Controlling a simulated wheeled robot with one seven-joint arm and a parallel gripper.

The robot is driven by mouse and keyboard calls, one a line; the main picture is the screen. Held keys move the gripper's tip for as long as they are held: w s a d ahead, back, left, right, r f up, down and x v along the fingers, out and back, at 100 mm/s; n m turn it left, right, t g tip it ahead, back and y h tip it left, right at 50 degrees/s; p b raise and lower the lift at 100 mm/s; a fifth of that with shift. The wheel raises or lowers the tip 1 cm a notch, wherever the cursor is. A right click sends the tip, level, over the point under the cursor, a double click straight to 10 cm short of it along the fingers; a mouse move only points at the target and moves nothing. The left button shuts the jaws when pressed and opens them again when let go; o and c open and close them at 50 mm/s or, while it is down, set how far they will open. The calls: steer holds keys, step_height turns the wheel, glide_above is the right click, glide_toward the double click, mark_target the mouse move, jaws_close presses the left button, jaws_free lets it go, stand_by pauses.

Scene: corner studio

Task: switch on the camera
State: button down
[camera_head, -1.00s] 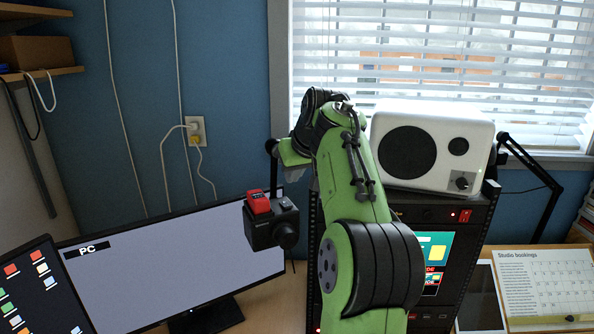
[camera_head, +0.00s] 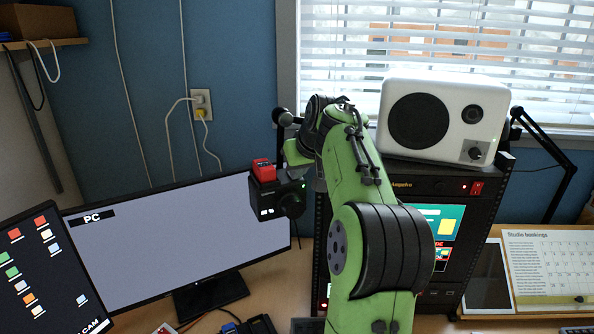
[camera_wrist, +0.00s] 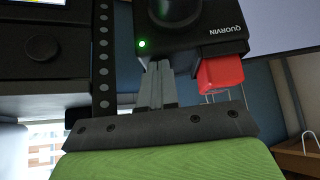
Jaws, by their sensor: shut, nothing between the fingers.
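The camera (camera_head: 278,197) is a black box with a round lens and a red block (camera_head: 263,170) on its top, in front of the PC monitor. Small pale lights show on its side. In the wrist view the camera (camera_wrist: 205,35) is close up, with a lit green light beside its lens and the red block (camera_wrist: 220,73) at its edge. My gripper (camera_wrist: 157,68) is shut and empty, its fingertips at the camera's body near the green light. I cannot tell if they touch. In the head view the fingertips are hidden.
The PC monitor (camera_head: 190,245) stands at left, with another screen (camera_head: 45,275) in front. A rack (camera_head: 480,235) with a white speaker (camera_head: 443,120) on top stands right of my arm.

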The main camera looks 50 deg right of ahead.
steer(key=shift+r+p, duration=0.8)
steer(key=shift+p, duration=0.15)
